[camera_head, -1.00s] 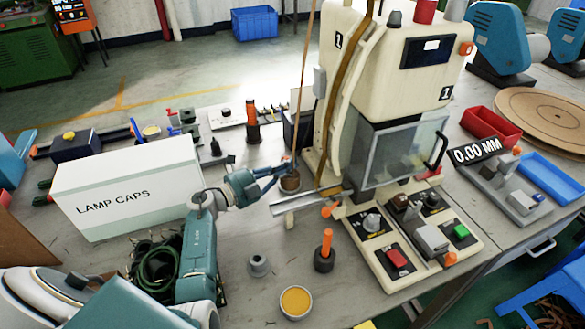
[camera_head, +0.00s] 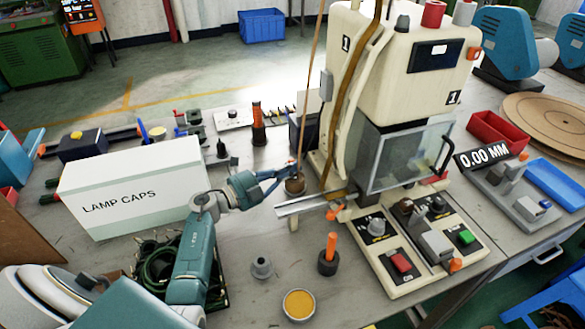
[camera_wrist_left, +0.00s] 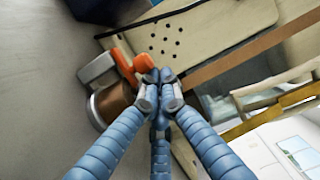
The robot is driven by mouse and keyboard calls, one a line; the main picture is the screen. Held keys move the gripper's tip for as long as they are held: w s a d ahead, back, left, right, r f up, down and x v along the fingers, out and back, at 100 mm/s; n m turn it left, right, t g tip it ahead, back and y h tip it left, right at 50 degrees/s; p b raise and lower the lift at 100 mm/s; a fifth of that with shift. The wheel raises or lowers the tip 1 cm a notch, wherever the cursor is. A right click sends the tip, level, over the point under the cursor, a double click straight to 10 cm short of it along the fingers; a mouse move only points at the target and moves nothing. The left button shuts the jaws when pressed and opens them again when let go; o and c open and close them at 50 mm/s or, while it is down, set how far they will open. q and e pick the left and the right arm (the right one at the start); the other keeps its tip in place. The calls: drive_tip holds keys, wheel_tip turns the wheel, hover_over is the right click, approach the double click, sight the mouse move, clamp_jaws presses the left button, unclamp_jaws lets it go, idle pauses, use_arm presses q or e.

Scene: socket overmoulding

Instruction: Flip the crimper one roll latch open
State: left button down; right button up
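Crimper one (camera_head: 400,95) is the tall cream machine marked "1". A small brown roll (camera_head: 294,186) sits at its left side and also shows in the left wrist view (camera_wrist_left: 114,104). Beside that roll in the wrist view is an orange forked latch (camera_wrist_left: 127,68) on a grey block. My left gripper (camera_head: 288,173) is at the roll. In the wrist view its blue fingers (camera_wrist_left: 159,92) are drawn together, with their tips right by the latch's end. Whether they touch it is unclear. No object shows between the tips. My right gripper is not in view.
The white lamp caps box (camera_head: 135,188) stands left of my left arm. A metal chute (camera_head: 308,203) juts from the crimper just below the gripper. An orange-handled tool (camera_head: 329,254) and a round orange-filled dish (camera_head: 299,305) stand in front. Bare bench lies between them.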

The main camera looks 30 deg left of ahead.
use_arm(q)
drive_tip(key=shift+s+a, duration=0.15)
drive_tip(key=shift+a, duration=0.15)
drive_tip(key=shift+s+a+r, duration=0.1)
drive_tip(key=shift+s+a, duration=0.25)
drive_tip(key=shift+a, duration=0.5)
drive_tip(key=shift+b, duration=0.3)
wheel_tip(320, 180, up, 10)
idle(0.6)
idle(0.4)
